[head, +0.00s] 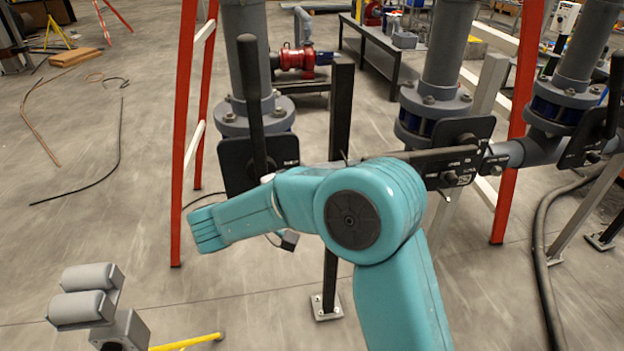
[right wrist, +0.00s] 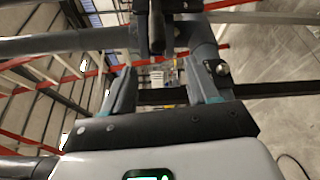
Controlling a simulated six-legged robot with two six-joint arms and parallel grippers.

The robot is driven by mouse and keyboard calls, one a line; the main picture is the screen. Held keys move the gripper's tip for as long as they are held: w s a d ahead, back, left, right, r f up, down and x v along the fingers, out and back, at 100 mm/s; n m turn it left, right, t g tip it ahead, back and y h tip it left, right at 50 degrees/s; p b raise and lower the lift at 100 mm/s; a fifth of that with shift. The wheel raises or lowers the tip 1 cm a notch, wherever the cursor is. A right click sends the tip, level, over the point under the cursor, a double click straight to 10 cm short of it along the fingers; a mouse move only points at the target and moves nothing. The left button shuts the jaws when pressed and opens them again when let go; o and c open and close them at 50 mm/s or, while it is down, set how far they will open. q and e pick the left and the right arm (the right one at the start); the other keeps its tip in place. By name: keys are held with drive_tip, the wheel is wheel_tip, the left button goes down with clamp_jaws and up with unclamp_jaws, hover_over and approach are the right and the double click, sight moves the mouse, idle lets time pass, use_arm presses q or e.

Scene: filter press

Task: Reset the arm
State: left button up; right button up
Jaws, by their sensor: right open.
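My teal right arm reaches up from the bottom of the head view and bends left in front of the valves. Its gripper cannot be made out there. In the right wrist view my right gripper (right wrist: 163,85) is open, with nothing seen between its fingers. A dark bar-like handle (right wrist: 156,28) and grey pipework lie beyond the fingertips; I cannot tell whether they touch. My left gripper is not in view.
The left valve lever (head: 250,100) stands upright; the middle lever (head: 425,157) lies roughly level, partly behind my arm. A red-legged frame (head: 185,130) surrounds the pipes. A roller stand (head: 88,295) is at bottom left. Open floor lies left; a hose (head: 543,260) lies right.

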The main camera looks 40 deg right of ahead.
drive_tip(key=s+a+f+n+y, duration=0.2)
drive_tip(key=a+f+n+y, duration=0.15)
drive_tip(key=f, duration=0.85)
drive_tip(key=s+a+f+n+y, duration=0.2)
drive_tip(key=f+y, duration=0.3)
drive_tip(key=f, duration=0.7)
drive_tip(key=s+a+f+m+t+y, duration=0.1)
drive_tip(key=s+a+f+m+y, duration=0.1)
drive_tip(key=a+f, duration=0.4)
drive_tip(key=s+a+f+m+t+y, duration=0.1)
drive_tip(key=s+a+f+m+y, duration=0.2)
drive_tip(key=s+a+f+y, duration=0.2)
drive_tip(key=s+a+f+m+t+y, duration=0.1)
drive_tip(key=s+a+f+m+y, duration=0.1)
drive_tip(key=s+a+f+y, duration=0.2)
drive_tip(key=a+f+y, duration=0.1)
drive_tip(key=a+f, duration=0.2)
drive_tip(key=a, duration=0.1)
drive_tip(key=shift+a+y, duration=0.3)
drive_tip(key=shift+y, duration=0.05)
drive_tip(key=c, duration=0.3)
drive_tip(key=shift+m, duration=0.25)
